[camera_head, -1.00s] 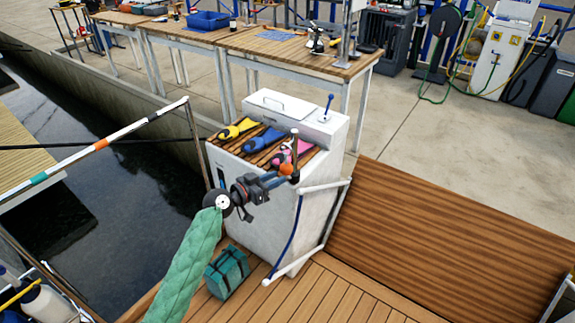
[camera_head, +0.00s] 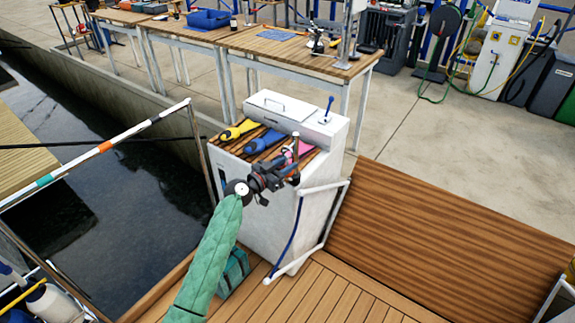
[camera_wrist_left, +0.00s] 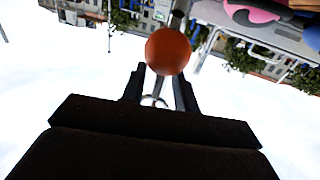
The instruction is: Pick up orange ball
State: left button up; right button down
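The orange ball (camera_wrist_left: 168,50) is in the left wrist view, at the tips of my left gripper (camera_wrist_left: 160,85), in front of a grey post. The gripper's two dark fingers are apart, one on either side below the ball, and I cannot tell whether they touch it. In the head view my left gripper (camera_head: 288,172) is at the front right edge of the white cabinet (camera_head: 270,220), by a short upright post (camera_head: 295,145). My right gripper is not in view.
Yellow (camera_head: 240,129), blue (camera_head: 264,140) and pink (camera_head: 298,150) items lie on the cabinet's slatted top. A white rail (camera_head: 325,215) is at its right side. A green bag (camera_head: 234,272) stands on the deck. Dark water is on the left, and a bare wooden panel (camera_head: 440,240) on the right.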

pick_arm(q)
jog(key=shift+w+d, duration=0.3)
grip_shut()
